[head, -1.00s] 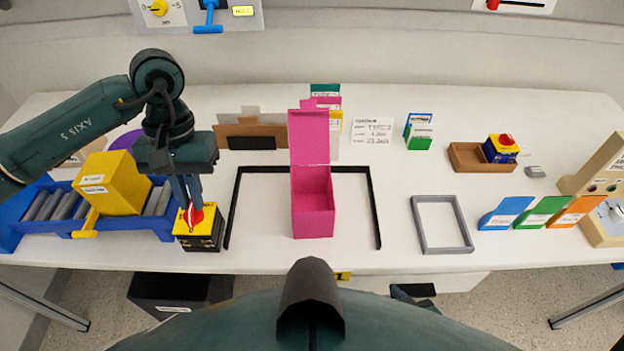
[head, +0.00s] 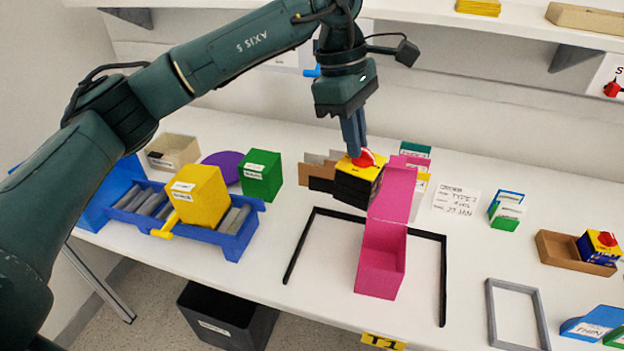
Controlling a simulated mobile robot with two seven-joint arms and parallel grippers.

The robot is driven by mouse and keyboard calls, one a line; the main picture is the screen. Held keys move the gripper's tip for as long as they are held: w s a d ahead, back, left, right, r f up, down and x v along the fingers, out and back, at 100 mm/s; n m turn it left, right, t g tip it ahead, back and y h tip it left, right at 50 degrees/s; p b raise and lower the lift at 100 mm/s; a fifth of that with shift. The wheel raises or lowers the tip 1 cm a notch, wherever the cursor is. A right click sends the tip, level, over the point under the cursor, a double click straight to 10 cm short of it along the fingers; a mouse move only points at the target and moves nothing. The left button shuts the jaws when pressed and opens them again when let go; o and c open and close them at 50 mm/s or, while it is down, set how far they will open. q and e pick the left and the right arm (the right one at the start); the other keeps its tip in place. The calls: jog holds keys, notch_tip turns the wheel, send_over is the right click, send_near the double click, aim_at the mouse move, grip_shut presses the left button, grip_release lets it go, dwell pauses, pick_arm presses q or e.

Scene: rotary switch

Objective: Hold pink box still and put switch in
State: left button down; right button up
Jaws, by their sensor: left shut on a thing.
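My left gripper (head: 356,150) is shut on the red knob of a rotary switch (head: 357,184) with a yellow top and black body. The switch is upright, just left of the raised lid in the picture and above the box's opening level. Whether it touches the lid I cannot tell. The box's inside looks empty where it shows. My right gripper is not in view.
A blue tray (head: 240,246) with grey pieces and a yellow box (head: 198,194) stands at left, a green box (head: 261,175) beside it. Brown dividers (head: 318,171) stand behind the switch. A second switch (head: 597,247) sits in a brown tray (head: 560,250) at right. A grey frame (head: 494,320) lies at front right.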

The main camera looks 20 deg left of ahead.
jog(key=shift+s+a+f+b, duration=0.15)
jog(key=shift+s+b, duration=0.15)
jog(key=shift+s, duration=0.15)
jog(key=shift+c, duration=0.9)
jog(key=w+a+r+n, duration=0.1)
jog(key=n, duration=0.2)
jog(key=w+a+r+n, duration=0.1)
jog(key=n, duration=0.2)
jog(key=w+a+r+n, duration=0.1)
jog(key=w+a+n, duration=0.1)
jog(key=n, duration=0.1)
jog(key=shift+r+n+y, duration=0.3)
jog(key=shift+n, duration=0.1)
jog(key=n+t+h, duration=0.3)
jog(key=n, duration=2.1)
send_near(405, 252)
pick_arm(q)
jog(key=w+d+r+n+t, duration=0.1)
jog(key=d+r+n+t, duration=0.1)
jog(key=d+r+n, duration=0.4)
notch_tip(405, 252, up, 3)
jog(key=n, duration=0.2)
jog(key=shift+w+d+n, duration=0.25)
jog(key=shift+d+n, duration=0.05)
jog(key=shift+d, duration=0.05)
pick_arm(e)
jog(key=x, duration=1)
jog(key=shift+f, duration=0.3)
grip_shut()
